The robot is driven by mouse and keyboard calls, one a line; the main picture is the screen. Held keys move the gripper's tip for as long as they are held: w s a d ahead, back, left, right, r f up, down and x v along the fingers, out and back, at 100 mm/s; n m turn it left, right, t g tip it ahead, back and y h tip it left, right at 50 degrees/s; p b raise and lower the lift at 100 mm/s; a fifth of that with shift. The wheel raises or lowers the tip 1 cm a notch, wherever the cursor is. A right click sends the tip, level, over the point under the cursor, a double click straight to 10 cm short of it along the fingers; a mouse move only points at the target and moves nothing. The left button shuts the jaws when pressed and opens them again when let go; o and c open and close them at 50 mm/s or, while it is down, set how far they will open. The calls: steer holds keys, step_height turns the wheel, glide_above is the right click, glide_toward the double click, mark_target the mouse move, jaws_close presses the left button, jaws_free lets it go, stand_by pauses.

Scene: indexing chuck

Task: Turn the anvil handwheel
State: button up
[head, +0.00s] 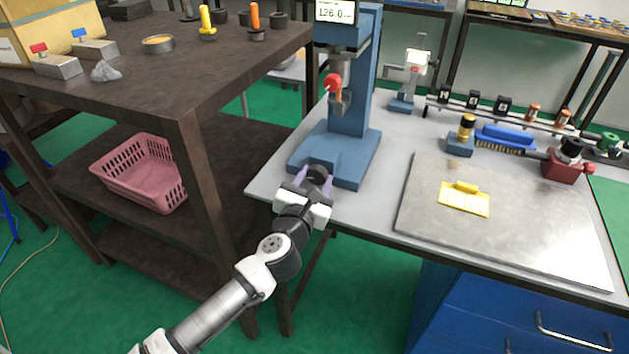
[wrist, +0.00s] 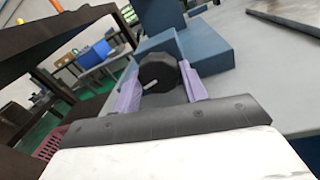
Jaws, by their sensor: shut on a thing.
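The anvil handwheel is a dark round knob on the front of the blue test stand. It shows in the wrist view (wrist: 158,73) with a pale mark on its face, and in the head view (head: 319,171). The blue stand (head: 350,150) has a display (head: 336,11) reading about 126.0 and a red knob (head: 332,82) above. My gripper (head: 317,180) is shut on the handwheel, with one purple finger on each side of it. The fingers also show in the wrist view (wrist: 160,84). The handwheel's shaft is hidden behind its face.
The stand is at the left front corner of a grey bench (head: 390,190). A steel plate (head: 510,250) with a yellow item (head: 465,198) lies to the right. A dark table (head: 120,85) stands close on the left, with a pink basket (head: 140,172) on its shelf.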

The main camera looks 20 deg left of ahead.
steer(key=n+b, duration=0.3)
steer(key=n, duration=0.1)
steer(key=n+b, duration=0.1)
steer(key=n, duration=0.1)
steer(key=n+b, duration=0.2)
steer(key=n, duration=0.1)
steer(key=shift+g+h, duration=0.3)
steer(key=shift+g, duration=0.1)
steer(key=n+b, duration=0.2)
steer(key=n, duration=0.3)
steer(key=shift+r+h, duration=0.15)
steer(key=shift+h, duration=0.15)
steer(key=n+b, duration=0.2)
steer(key=n, duration=0.3)
steer(key=shift+h, duration=0.3)
steer(key=n+h+b, duration=0.1)
steer(key=n+b, duration=0.1)
steer(key=n, duration=0.3)
steer(key=shift+b, duration=0.4)
steer(key=n+b, duration=0.3)
steer(key=n, duration=0.2)
steer(key=shift+n, duration=0.3)
steer(key=n, duration=0.4)
steer(key=shift+a+t+h+b, duration=0.1)
steer(key=shift+t+h+b, duration=0.2)
steer(key=shift+h, duration=0.1)
steer(key=n+p, duration=0.1)
steer(key=n, duration=0.3)
steer(key=shift+r, duration=0.1)
